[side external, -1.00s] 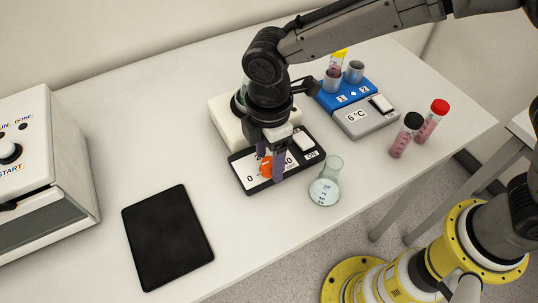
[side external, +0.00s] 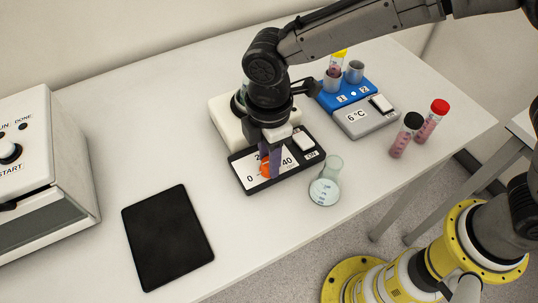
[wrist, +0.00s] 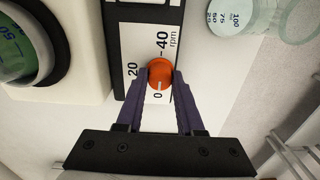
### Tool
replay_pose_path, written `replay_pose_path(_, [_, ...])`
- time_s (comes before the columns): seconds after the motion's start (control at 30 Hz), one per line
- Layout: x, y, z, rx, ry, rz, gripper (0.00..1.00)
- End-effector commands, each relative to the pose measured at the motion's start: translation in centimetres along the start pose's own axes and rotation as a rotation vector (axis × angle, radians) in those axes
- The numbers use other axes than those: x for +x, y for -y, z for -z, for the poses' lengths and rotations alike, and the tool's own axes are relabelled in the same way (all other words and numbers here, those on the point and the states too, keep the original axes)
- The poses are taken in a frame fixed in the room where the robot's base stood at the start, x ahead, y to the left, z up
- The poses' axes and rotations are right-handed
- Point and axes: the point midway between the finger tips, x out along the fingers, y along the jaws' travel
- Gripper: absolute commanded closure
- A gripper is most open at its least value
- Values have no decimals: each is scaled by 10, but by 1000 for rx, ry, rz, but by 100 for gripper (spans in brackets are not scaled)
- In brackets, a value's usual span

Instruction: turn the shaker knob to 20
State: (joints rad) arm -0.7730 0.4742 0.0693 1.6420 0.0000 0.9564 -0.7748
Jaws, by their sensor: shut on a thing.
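The orange shaker knob (wrist: 160,73) sits on a white dial panel with a black frame. The dial is marked 0, 20 and 40 rpm. A pale mark on the knob's lower edge in the wrist view faces the 0. My gripper (side external: 269,167) points down over the panel. In the wrist view its purple fingers (wrist: 162,76) press on the two sides of the knob. In the side view the fingers partly hide the knob (side external: 266,168) and the 20. The shaker (side external: 226,124) has a white body and a switch marked ON.
A flask (side external: 325,187) stands just right of the dial panel. A blue and grey block (side external: 358,113) reading 6°C and two capped tubes (side external: 412,132) are farther right. A black pad (side external: 167,237) lies at the front left, beside a white machine (side external: 45,165).

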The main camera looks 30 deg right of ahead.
Motion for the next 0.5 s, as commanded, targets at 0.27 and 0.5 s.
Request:
replay_pose_path(0.27, [-1, 0, 0, 138, -2, -1, 100])
replay_pose_path(0.5, [-1, 0, 0, 352, -2, -1, 100])
